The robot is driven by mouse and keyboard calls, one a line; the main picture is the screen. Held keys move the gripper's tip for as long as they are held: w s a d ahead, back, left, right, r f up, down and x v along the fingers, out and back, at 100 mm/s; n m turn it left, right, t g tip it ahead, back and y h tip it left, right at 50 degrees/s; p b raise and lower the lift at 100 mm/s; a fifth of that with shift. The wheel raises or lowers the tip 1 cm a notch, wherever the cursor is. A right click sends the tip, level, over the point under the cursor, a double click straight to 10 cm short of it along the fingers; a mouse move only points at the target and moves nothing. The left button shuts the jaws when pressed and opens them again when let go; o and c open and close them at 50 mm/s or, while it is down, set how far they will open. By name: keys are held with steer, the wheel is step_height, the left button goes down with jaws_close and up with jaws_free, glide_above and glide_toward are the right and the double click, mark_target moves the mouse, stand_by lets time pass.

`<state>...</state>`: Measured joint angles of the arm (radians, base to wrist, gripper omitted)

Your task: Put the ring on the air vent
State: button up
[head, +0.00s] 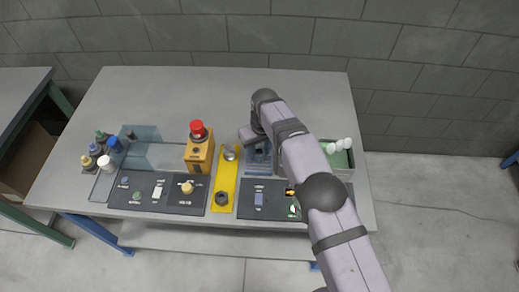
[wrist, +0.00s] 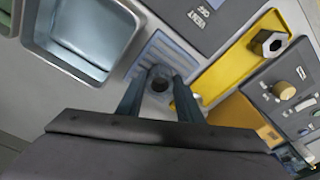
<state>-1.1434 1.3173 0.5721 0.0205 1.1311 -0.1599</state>
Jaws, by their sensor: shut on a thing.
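My gripper (wrist: 159,97) is low over a ribbed grey-blue tray (wrist: 152,52), its two fingers on either side of a small dark round piece (wrist: 160,84). The gripper is shut on this piece, which may be the ring; its hole is not clear. In the head view the gripper is over the same tray (head: 251,168), partly hidden by my arm. A dark panel (wrist: 180,22) beside the tray carries a label reading VENT. I cannot tell which part there is the air vent. In the head view this panel (head: 273,211) lies in front of the tray.
A yellow tray (wrist: 228,68) with a hex nut (wrist: 268,42) lies beside the gripper. A yellow box with a red button (head: 198,131), bottles (head: 104,163) and another dark panel (head: 148,206) stand further left. A bin (head: 341,173) is at right. The table's back is clear.

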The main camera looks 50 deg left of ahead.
mark_target(262, 156)
steer(key=shift+f, duration=0.2)
steer(key=o, duration=1)
steer(key=shift+r, duration=0.1)
steer(key=shift+o, duration=0.2)
steer(key=shift+r, duration=0.15)
step_height(262, 156, up, 12)
steer(key=d+b, duration=0.1)
steer(key=b, duration=0.1)
steer(key=shift+s+d, duration=0.2)
steer(key=shift+w, duration=0.1)
